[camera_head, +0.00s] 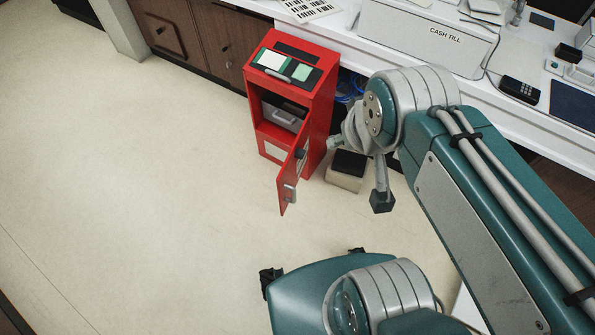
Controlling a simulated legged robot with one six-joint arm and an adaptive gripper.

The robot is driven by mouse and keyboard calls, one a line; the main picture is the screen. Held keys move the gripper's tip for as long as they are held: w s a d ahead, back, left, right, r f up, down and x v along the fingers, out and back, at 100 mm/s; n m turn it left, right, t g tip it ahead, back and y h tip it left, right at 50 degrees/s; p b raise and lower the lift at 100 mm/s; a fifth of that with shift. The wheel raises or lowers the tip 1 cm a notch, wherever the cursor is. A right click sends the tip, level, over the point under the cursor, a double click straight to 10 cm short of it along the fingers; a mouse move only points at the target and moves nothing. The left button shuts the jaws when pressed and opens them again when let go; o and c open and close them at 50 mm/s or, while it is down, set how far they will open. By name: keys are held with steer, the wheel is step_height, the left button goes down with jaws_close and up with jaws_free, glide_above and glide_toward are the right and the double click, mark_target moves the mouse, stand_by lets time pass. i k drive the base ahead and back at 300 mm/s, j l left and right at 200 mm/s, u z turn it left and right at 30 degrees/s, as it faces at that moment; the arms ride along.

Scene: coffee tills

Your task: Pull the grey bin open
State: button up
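The grey bin (281,117) sits inside a red cabinet (324,107), behind its open front. It has a handle on its front, and its upper part is in shadow. The cabinet's red door (291,178) is swung open towards the lower right, with a grey handle on it. My gripper (366,174) is to the right of the cabinet, apart from the bin. A finger with a dark tip points down; the rest is partly hidden by my wrist. I see nothing held, and cannot tell how far the fingers are apart.
A small beige bin with a dark top (347,172) stands on the floor right of the cabinet, behind my gripper. A white counter (410,74) with a cash till runs behind. Brown cupboards (190,35) are at the back left. The floor on the left is clear.

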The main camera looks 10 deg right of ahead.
mark_target(271, 102)
steer(key=k, duration=0.65)
steer(key=j+z, duration=0.1)
steer(key=z, duration=1.25)
steer(key=i+j, duration=0.1)
steer(key=j, duration=0.55)
steer(key=i+j+z, duration=0.15)
steer(key=j, duration=1.15)
steer(key=i+j, duration=0.1)
steer(key=j, duration=0.6)
steer(key=i+j, duration=0.1)
steer(key=j, duration=0.65)
steer(key=i+j, duration=0.1)
steer(key=j, duration=0.6)
steer(key=i+j, duration=0.1)
steer(key=j, duration=0.55)
steer(key=i, duration=0.5)
steer(key=j+z, duration=0.05)
